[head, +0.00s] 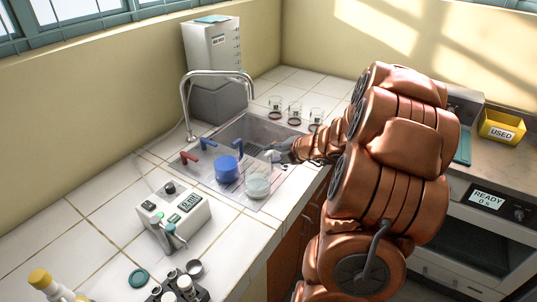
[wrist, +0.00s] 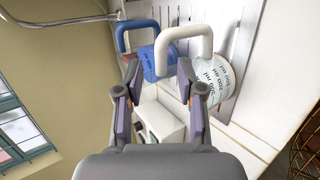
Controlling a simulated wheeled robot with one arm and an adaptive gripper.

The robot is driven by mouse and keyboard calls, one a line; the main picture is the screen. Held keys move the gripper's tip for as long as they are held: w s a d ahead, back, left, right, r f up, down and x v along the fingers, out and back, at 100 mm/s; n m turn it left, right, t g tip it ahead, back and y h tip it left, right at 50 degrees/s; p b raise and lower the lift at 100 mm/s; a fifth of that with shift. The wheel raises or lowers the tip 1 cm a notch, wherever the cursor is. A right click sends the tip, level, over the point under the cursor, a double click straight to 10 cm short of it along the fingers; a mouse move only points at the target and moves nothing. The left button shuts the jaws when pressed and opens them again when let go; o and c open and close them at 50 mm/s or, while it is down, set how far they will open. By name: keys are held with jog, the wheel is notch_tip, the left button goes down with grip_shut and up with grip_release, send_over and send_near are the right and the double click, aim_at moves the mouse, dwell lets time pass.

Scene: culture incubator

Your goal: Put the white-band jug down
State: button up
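The white-band jug (head: 257,186) stands upright on the ribbed drainboard beside the sink. In the wrist view, its white band with dark print (wrist: 218,75) is at the upper right, and its white hooked handle (wrist: 186,33) reaches left. My gripper (wrist: 157,75) is open, its two fingers apart. The handle's free end shows in the gap between the fingertips, with no visible grip on it. In the head view, my gripper (head: 279,152) is just behind the jug, at the sink's near side, partly hidden by my arm.
The blue jug (head: 227,170) stands close left of the white-band jug. A red handle-like piece (head: 190,157) is farther left. The curved tap (head: 187,100) rises behind the sink (head: 262,128). Several glass beakers (head: 295,112) stand beyond. A white meter (head: 175,217) sits at front left.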

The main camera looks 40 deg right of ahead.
jog(key=a+v, duration=0.1)
jog(key=v, duration=0.7)
jog(key=s+a+r+n+g+y, duration=0.1)
jog(key=s+a+n+g+y, duration=0.2)
jog(key=a+n, duration=0.95)
jog(key=s+a+n+g+y, duration=0.2)
jog(key=a+n+g, duration=0.2)
jog(key=a+n, duration=0.9)
jog(key=s+a+n+g+h, duration=0.1)
jog(key=s+a+n+g, duration=0.1)
jog(key=s+a+n, duration=0.3)
jog(key=s+a+n+g+h, duration=0.1)
jog(key=s+a+n+g, duration=0.1)
jog(key=s+n, duration=0.5)
jog(key=s+d+n+g+h, duration=0.1)
jog(key=s+d+n+h, duration=0.2)
jog(key=s+n, duration=0.6)
jog(key=shift+d+f+n+g+h, duration=0.4)
jog(key=shift+n+h, duration=0.3)
jog(key=shift+n, duration=1.65)
